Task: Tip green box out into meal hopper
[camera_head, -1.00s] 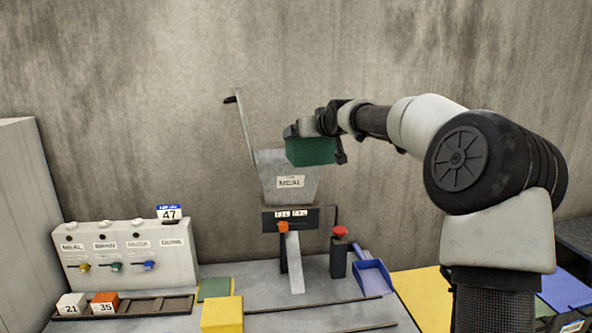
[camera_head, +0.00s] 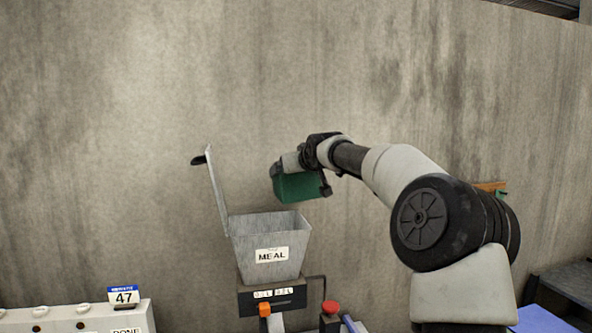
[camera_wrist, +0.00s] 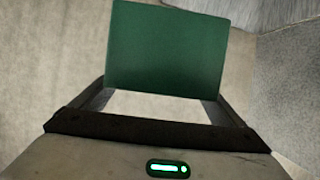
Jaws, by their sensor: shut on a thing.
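The green box (camera_head: 299,187) is held in my gripper (camera_head: 327,187), in the air above the meal hopper. It looks slightly tilted in the head view. In the wrist view the green box (camera_wrist: 167,48) sits between my fingers (camera_wrist: 160,105), its flat face toward the camera. The meal hopper (camera_head: 291,253) is a grey metal bin with a "MEAL" label. Its lid (camera_head: 216,190) stands open on the left side. The box is above the hopper's right half, apart from its rim. The inside of the box and its contents are hidden.
Below the hopper are an orange knob (camera_head: 264,310) and a red button (camera_head: 330,307). A white panel (camera_head: 60,318) with a "47" tag (camera_head: 123,297) stands at lower left. A bare concrete wall is behind.

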